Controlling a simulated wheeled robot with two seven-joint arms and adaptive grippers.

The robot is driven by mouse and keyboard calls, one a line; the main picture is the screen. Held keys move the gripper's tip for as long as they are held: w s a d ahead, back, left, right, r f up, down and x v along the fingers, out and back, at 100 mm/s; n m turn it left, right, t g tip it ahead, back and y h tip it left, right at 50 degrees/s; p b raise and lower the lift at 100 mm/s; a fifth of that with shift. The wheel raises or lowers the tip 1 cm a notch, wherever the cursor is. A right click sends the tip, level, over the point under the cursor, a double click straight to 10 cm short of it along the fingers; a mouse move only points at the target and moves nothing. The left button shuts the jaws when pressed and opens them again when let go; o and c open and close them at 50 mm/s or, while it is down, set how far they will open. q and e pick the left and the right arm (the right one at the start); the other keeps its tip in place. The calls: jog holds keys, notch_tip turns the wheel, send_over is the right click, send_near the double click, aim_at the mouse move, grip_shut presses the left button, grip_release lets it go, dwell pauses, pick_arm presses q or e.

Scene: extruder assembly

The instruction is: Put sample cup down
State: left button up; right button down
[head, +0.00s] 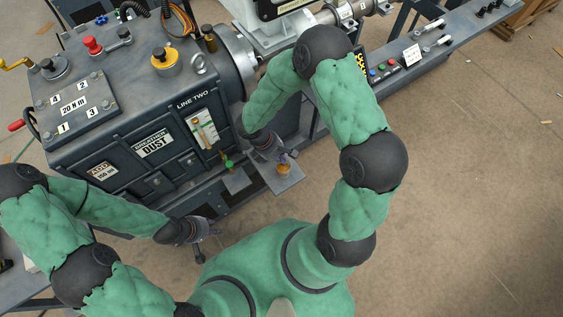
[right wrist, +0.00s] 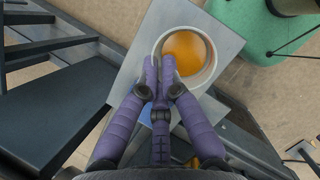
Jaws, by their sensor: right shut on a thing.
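The sample cup (head: 284,169) is small and pale, with orange contents. In the right wrist view it is a round, light-rimmed cup (right wrist: 187,55) seen from above, apparently upright. My right gripper (head: 282,157) is shut on the cup's near wall; its purple fingers (right wrist: 163,72) meet at the rim. The cup is over a grey square plate (head: 287,184) low in front of the machine; whether it touches the plate I cannot tell. My left gripper (head: 208,245) is empty, its fingers apart, low at the machine's front left of the cup.
The large grey machine (head: 120,140) stands at the left, with a green-tipped outlet (head: 229,164) over another small plate (head: 236,181). A grey rail with controls (head: 400,70) runs to the upper right. The floor (head: 460,210) at the right is clear.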

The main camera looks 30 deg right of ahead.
aim_at(281, 166)
jog(key=shift+f+b, duration=0.5)
jog(key=shift+f, duration=0.9)
jog(key=shift+s, duration=0.1)
jog(key=c, duration=1.9)
grip_release()
jog(key=shift+f, duration=0.15)
jog(key=o, duration=0.5)
jog(key=shift+c, duration=0.2)
